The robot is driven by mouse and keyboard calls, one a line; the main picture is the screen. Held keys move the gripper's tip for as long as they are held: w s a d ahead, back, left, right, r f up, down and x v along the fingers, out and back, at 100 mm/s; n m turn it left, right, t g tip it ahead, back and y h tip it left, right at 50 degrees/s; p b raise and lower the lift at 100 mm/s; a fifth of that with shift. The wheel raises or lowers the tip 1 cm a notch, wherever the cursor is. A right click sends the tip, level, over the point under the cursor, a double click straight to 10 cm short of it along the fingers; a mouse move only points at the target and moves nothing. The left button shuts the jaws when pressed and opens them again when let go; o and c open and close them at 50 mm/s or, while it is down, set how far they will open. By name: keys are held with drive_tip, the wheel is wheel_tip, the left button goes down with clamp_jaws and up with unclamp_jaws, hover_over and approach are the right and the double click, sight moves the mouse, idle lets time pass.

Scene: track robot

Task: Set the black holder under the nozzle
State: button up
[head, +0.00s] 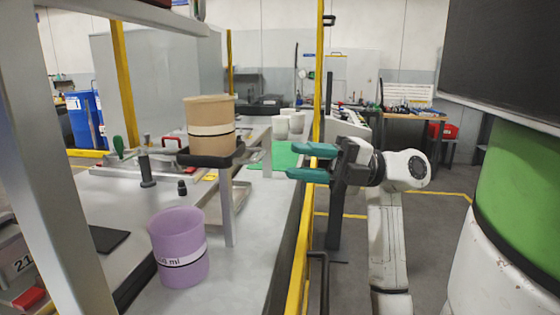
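My gripper (291,161) has two teal fingers, spread apart with nothing between them. It points left and is above the right edge of the bench, to the right of the tan cup. A black tray-like holder (184,155) sits on top of a grey metal stand on the bench, with the tan cup (209,113) standing on it. My gripper is apart from both. A flat black plate (108,239) lies at the lower left. I cannot make out a nozzle for certain; a small black upright fitting (147,172) stands left of the stand.
A purple cup (179,255) stands on the grey bench (238,283) in front. The grey stand (227,205) rises behind it. A yellow rail (297,270) runs along the bench's right edge. White cups (281,127) and a green mat (284,155) are farther back.

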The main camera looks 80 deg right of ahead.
drive_tip(key=shift+v, duration=2.35)
